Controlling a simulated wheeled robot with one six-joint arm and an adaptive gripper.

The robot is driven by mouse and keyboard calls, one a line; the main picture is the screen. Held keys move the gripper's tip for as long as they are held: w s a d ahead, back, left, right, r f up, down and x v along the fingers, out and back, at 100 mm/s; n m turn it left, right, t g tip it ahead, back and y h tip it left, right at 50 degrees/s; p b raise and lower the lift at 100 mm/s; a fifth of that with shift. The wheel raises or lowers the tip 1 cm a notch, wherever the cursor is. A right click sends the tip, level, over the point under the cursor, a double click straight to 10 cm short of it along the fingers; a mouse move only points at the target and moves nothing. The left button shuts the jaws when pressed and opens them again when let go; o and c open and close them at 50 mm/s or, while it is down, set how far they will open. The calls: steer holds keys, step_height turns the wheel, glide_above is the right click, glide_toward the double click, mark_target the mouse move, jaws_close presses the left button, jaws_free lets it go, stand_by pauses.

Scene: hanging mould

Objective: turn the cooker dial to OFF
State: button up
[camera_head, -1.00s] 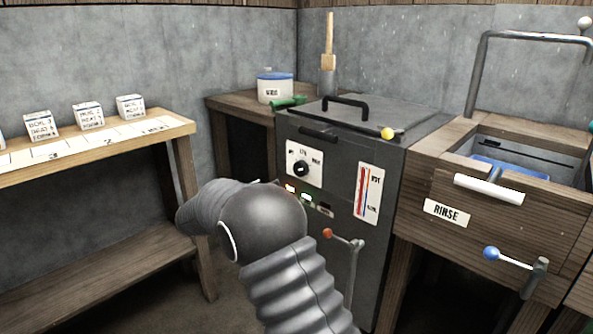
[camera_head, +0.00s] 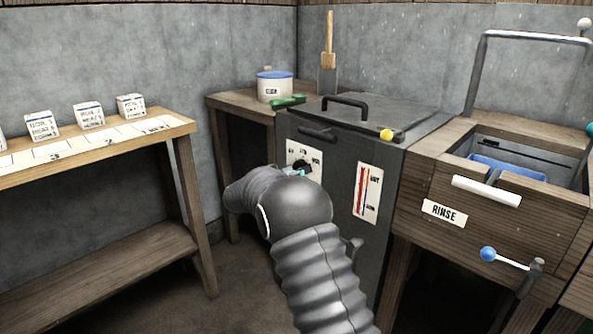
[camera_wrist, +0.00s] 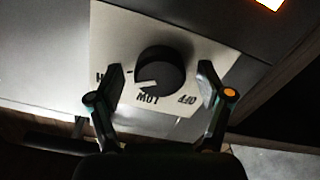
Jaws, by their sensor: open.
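The cooker (camera_head: 350,150) is a dark grey box with a black-handled lid. Its white dial plate (camera_head: 318,156) is on the front, partly hidden by my arm in the head view. In the wrist view the round black dial (camera_wrist: 160,70) appears with the plate's lettering upside down: LOW below, OFF at lower right, and a cut-off H at left. My gripper (camera_wrist: 160,67) is open, one finger on each side of the dial with gaps visible. I cannot tell how deep the fingers reach.
A red-striped gauge (camera_head: 367,192) is right of the dial. A yellow-knobbed handle (camera_head: 387,134) juts from the lid edge. The RINSE basin (camera_head: 490,215) stands at right, with a blue-knobbed lever (camera_head: 488,254). A shelf with labelled blocks (camera_head: 88,115) is at left.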

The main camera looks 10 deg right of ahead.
steer(key=c, duration=1.2)
